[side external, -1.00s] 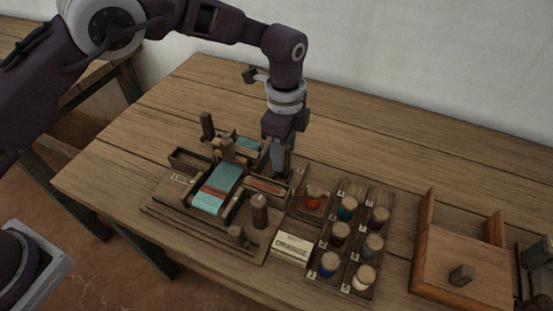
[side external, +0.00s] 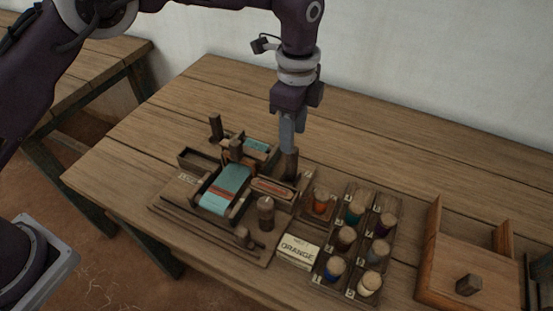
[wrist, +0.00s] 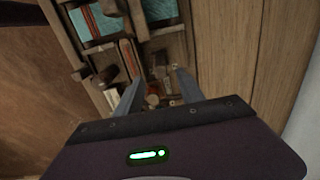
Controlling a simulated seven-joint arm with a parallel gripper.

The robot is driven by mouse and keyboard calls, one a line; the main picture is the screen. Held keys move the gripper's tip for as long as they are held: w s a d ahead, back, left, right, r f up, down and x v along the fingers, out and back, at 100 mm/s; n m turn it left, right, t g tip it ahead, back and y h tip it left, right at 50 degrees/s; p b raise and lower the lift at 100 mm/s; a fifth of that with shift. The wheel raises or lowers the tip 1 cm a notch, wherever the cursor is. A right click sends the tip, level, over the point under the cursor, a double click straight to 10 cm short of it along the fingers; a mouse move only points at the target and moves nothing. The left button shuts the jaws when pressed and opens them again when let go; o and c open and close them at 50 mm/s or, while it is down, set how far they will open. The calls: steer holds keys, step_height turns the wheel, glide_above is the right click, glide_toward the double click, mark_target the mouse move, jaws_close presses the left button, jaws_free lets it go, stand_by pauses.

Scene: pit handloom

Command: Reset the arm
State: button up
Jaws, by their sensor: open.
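My gripper (side external: 290,150) is pointing down above the right side of the small wooden loom (side external: 180,212). Its fingers are apart and nothing is between them; the wrist view shows the open gripper (wrist: 158,80) with the loom beneath. A dark upright wooden post (side external: 290,165) stands just under the fingertips in the side view. A teal cloth with an orange-red band (side external: 225,187) lies on the loom. A wooden holder with a reddish strip (side external: 272,188) sits to the cloth's right.
A rack (side external: 337,221) of several cork-topped jars stands right of the loom. An "ORANGE" card (side external: 297,250) lies in front. A jar of orange (side external: 320,201) sits beside the rack. A wooden box (side external: 465,265) is at the far right. The table's back (side external: 400,140) is clear.

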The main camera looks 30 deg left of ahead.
steer(key=s+a+r+n+t+h, duration=0.1)
steer(key=s+a+r+n, duration=0.3)
steer(key=a+r, duration=0.4)
steer(key=s+a+r+n+t, duration=0.1)
steer(key=s+a+r+n, duration=0.4)
steer(key=r, duration=0.5)
steer(key=s+a+n+t, duration=0.1)
steer(key=s+a+n, duration=0.2)
steer(key=s, duration=0.4)
steer(key=s+a+f+n+t, duration=0.1)
steer(key=s+a+n, duration=0.2)
steer(key=s, duration=0.4)
steer(key=s+a+f+n+t+y, duration=0.1)
steer(key=s+a+n, duration=0.2)
steer(key=s, duration=0.3)
steer(key=shift+s+a+t, duration=0.3)
steer(key=shift+s+a, duration=0.1)
steer(key=shift+a, duration=0.4)
